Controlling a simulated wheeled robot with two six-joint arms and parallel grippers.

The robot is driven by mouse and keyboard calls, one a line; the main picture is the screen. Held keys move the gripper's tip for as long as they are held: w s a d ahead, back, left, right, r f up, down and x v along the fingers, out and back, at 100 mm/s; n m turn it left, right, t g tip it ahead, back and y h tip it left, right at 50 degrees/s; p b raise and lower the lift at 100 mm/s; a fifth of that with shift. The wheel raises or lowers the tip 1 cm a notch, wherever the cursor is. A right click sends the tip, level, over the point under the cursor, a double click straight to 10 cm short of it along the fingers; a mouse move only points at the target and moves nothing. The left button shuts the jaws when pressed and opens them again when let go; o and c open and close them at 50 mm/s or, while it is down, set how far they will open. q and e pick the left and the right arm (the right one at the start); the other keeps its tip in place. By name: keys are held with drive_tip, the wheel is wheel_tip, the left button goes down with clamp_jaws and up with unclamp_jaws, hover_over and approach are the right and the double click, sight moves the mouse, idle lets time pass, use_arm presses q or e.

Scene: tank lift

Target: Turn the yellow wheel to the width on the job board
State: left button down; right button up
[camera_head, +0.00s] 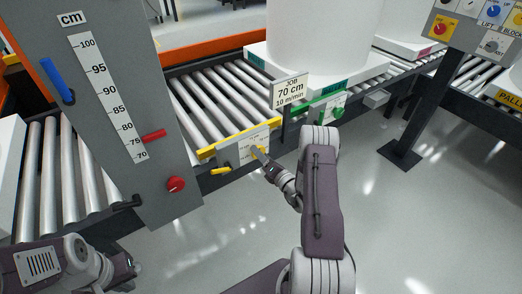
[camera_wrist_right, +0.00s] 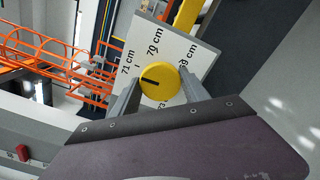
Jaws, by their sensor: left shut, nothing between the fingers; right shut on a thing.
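The yellow wheel (camera_wrist_right: 160,80) is a round knob on a white dial plate (camera_wrist_right: 178,44). My right gripper (camera_wrist_right: 161,77) has a finger on each side of it and is shut on it. In the head view the dial plate (camera_head: 246,147) is on the conveyor's side, with my right gripper (camera_head: 259,154) over the wheel. The job board (camera_head: 290,91) reads 70 cm, 10 m/min. My left gripper (camera_head: 132,268) is shut and empty at the lower left.
A grey panel (camera_head: 118,130) with a cm scale, a blue lever (camera_head: 58,80), a red pointer (camera_head: 154,136) near 75 and a red knob (camera_head: 176,184) stands at left. A roller conveyor (camera_head: 205,105) carries a white tank (camera_head: 320,35).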

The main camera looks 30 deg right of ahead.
drive_tip(key=shift+f+m+p, duration=0.15)
drive_tip(key=shift+m+p, duration=2.65)
drive_tip(key=shift+m, duration=3.2)
drive_tip(key=o, duration=1.4)
drive_tip(key=shift+c, duration=0.2)
drive_tip(key=s+p, duration=0.3)
drive_tip(key=s, duration=0.6)
drive_tip(key=shift+d, duration=0.35)
